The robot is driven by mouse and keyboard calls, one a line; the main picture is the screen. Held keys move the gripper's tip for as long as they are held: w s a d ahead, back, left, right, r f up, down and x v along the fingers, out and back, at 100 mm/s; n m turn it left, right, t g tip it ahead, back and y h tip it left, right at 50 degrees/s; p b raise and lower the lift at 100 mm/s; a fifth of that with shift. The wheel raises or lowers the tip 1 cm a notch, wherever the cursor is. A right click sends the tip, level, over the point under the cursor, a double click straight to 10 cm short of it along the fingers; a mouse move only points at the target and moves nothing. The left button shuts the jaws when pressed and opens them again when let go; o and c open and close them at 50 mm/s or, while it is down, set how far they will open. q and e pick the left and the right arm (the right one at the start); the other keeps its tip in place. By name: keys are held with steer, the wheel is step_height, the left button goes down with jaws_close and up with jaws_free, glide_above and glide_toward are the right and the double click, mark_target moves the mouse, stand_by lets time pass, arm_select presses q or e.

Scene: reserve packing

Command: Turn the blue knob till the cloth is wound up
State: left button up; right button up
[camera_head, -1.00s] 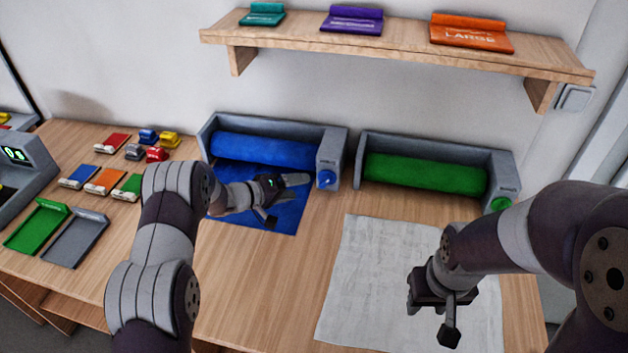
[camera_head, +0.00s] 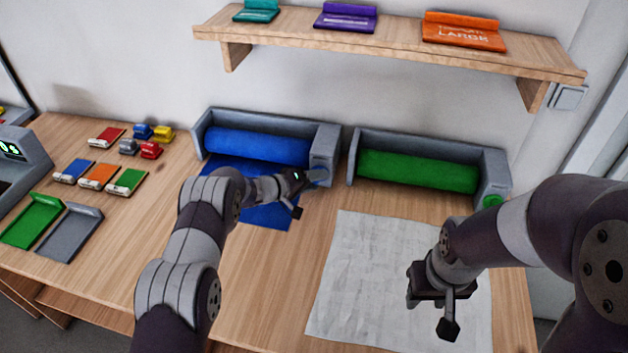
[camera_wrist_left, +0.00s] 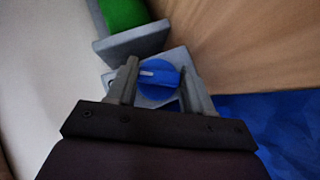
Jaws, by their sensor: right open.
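The blue knob (camera_wrist_left: 158,76) is on the end block of the left grey holder (camera_head: 324,147). The holder carries a blue roll (camera_head: 255,146), and a flat length of blue cloth (camera_head: 268,216) hangs out onto the table in front. My left gripper (camera_head: 318,178) is at the knob. In the left wrist view its two fingers (camera_wrist_left: 158,82) stand apart, one on each side of the knob; a firm grip is not visible. In the head view the fingers mostly hide the knob. My right gripper (camera_head: 446,312) is open and empty above the white cloth (camera_head: 360,265).
A second grey holder with a green roll (camera_head: 415,170) and green knob (camera_head: 492,201) stands to the right. Small coloured packets and blocks lie at left, near a green tray (camera_head: 32,222) and grey tray (camera_head: 72,234). A wooden shelf (camera_head: 390,48) hangs above.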

arm_select(q)
steer(key=shift+r, duration=0.15)
steer(key=m+y+p, duration=0.2)
steer(key=shift+r+y, duration=0.25)
steer(key=shift+y, duration=0.15)
steer(key=shift+d+m+y+p, duration=0.15)
steer(key=shift+m+y+p, duration=0.55)
steer(key=shift+y, duration=0.4)
steer(key=o, duration=1)
steer(key=shift+o, duration=0.2)
steer(key=shift+f, duration=0.1)
